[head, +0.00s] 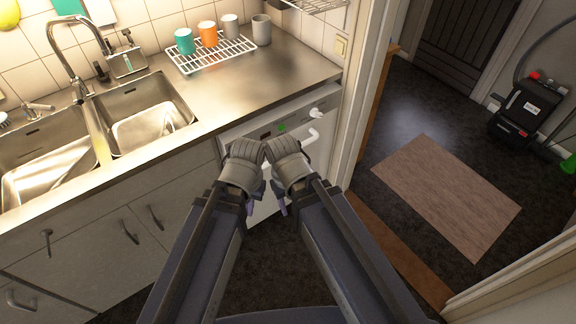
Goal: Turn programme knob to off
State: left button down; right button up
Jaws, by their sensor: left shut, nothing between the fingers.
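A white appliance front with a control panel (262,133) sits under the worktop, with a green spot (281,127) on it. A white knob (317,112) sticks out at the panel's right end; it looks like the programme knob, but its pointer and marks are too small to read. A white handle (311,137) is just below it. My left gripper (252,204) is shut and empty, low in front of the appliance, apart from the knob. My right gripper (281,204) is beside it, also apart from the knob; its fingers are mostly hidden. My wrists cover part of the appliance front.
Above is a steel worktop (255,85) with a white rack (211,55) holding several cups. A double sink (150,115) and tap (75,60) are at left. A door frame (358,90) stands close right of the knob. Open floor and a rug (445,195) lie beyond.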

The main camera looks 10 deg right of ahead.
aim_at(314, 113)
jog(key=i+l+z, duration=0.6)
jog(key=l+z, duration=0.15)
jog(key=l, duration=0.15)
